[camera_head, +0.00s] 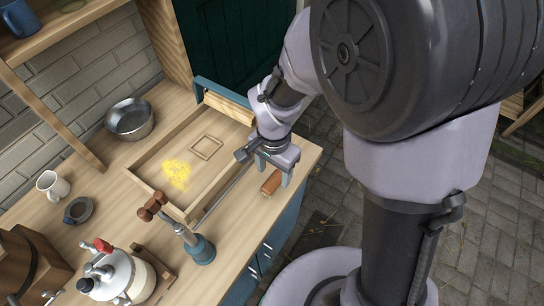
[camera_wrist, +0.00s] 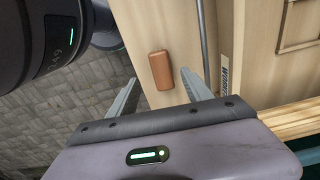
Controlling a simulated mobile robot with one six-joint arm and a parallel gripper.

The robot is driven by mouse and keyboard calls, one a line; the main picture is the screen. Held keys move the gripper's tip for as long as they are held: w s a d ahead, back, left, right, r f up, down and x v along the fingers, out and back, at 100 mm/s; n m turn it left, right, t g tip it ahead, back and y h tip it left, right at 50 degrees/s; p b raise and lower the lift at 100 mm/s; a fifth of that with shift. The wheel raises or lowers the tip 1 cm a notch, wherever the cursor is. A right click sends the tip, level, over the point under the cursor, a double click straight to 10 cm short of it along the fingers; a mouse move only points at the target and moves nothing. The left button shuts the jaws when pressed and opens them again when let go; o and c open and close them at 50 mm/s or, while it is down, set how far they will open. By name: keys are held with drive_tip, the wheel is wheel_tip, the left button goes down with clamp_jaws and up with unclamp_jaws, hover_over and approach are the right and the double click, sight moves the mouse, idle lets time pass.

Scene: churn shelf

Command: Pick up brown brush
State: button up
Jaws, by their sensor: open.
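The brown brush (camera_head: 271,183) is a small reddish-brown block lying on the wooden counter near its right edge. It also shows in the wrist view (camera_wrist: 161,70), just beyond the fingertips and between their lines. My gripper (camera_head: 272,170) is over the counter's right end, close to the brush, with its fingers apart and nothing between them. In the wrist view my gripper (camera_wrist: 155,88) has one finger on each side, with the brush apart from both. Any bristles are hidden.
A shallow wooden tray (camera_head: 152,193) with yellow crumbs lies left of the brush, a metal rod along its near side. A teal-based tool with a brown handle (camera_head: 201,249) stands nearer. A metal bowl (camera_head: 130,119) and white jug (camera_head: 53,185) stand further left. The counter edge is close on the right.

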sight(274, 181)
drive_tip(key=f+b, duration=0.1)
drive_tip(key=f, duration=0.1)
drive_tip(key=f+b, duration=0.1)
drive_tip(key=f, duration=0.1)
drive_tip(key=f+b, duration=0.1)
drive_tip(key=f, duration=0.1)
drive_tip(key=shift+w+f, duration=0.1)
drive_tip(key=shift+w, duration=0.15)
clamp_jaws()
